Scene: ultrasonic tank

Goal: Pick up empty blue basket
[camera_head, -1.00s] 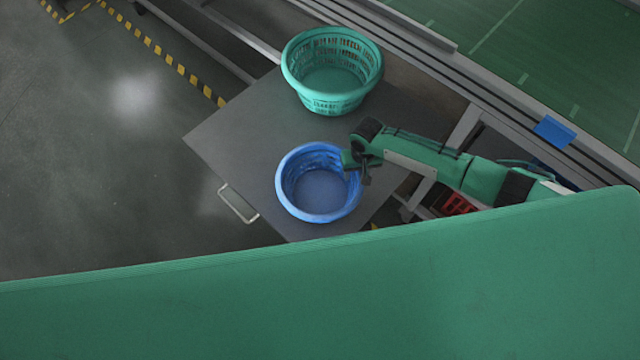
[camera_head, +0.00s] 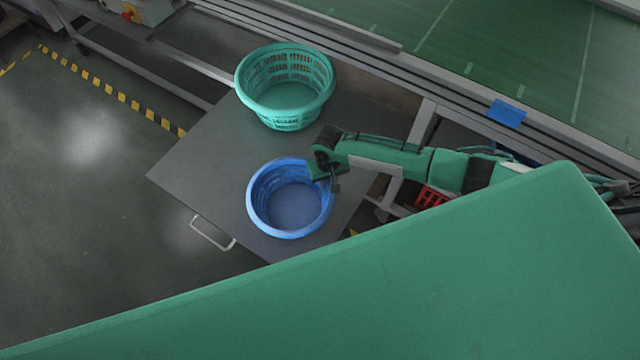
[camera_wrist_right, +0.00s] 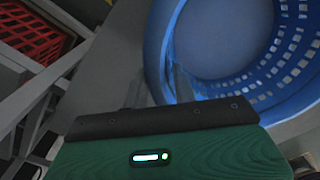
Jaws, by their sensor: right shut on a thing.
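The blue basket (camera_head: 291,207) is round, slatted and empty. It is upright at the near part of the grey cart top in the head view. My right gripper (camera_head: 326,178) is at the upper right of its rim and shut on the basket wall. In the right wrist view, the fingers of my right gripper (camera_wrist_right: 158,90) reach to the wall of the blue basket (camera_wrist_right: 219,40), one finger over its inner side. I cannot tell whether the basket's base touches the cart top. My left gripper is out of view.
A green slatted basket (camera_head: 288,96) stands behind the blue one on the cart top (camera_head: 200,165). A cart handle (camera_head: 212,233) sticks out at the left. A conveyor frame (camera_head: 400,72) runs behind. A red crate (camera_head: 432,196) is low at the right. Open floor lies left.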

